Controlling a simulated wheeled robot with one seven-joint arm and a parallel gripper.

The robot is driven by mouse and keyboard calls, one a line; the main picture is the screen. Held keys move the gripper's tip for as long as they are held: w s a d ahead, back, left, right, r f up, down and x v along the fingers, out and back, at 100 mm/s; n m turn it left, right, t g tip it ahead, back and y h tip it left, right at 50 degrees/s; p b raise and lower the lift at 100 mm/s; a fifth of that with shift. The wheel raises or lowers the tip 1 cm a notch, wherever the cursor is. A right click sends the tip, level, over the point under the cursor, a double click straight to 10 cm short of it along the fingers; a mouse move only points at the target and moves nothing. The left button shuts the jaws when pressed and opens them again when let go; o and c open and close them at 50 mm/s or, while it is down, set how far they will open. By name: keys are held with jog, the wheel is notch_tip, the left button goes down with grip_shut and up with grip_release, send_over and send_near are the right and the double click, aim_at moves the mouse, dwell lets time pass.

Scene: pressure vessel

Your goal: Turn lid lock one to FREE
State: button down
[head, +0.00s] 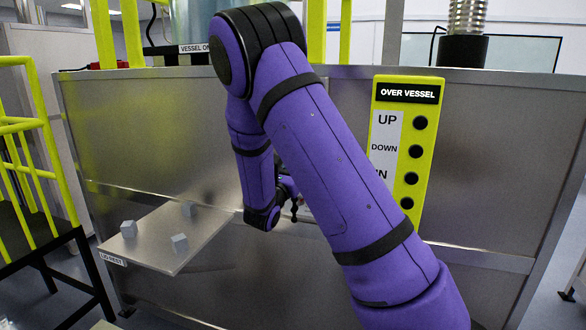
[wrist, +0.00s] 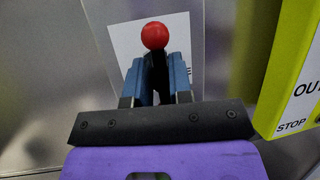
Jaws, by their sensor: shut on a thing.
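A red ball knob (wrist: 154,36) on a dark lever shows in the wrist view, in front of a white label plate (wrist: 120,38) on the metal wall. Only a letter that looks like an E is readable on the plate, so I cannot tell which setting the lever points to. My gripper (wrist: 157,68) has its blue fingers closed around the lever just below the knob. The knob sticks out past the fingertips. In the head view my arm hides most of this spot, and the red knob cannot be made out there. No lock number is visible.
A yellow OVER VESSEL button panel (head: 430,125) is on the vessel wall, right of my arm. A metal shelf (head: 150,240) marked LID REST, with small grey blocks, juts out at left. Yellow railings (head: 35,170) stand far left. A yellow box (wrist: 292,85) marked STOP is close at right.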

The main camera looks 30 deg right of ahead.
jog(key=shift+s+d, duration=0.2)
jog(key=shift+d, duration=0.15)
jog(key=c, duration=1.1)
grip_release()
jog(key=shift+r, duration=0.1)
jog(key=shift+a, duration=0.15)
jog(key=shift+a+f, duration=0.2)
jog(key=shift+a, duration=0.05)
jog(key=v, duration=1)
jog(key=shift+s, duration=0.15)
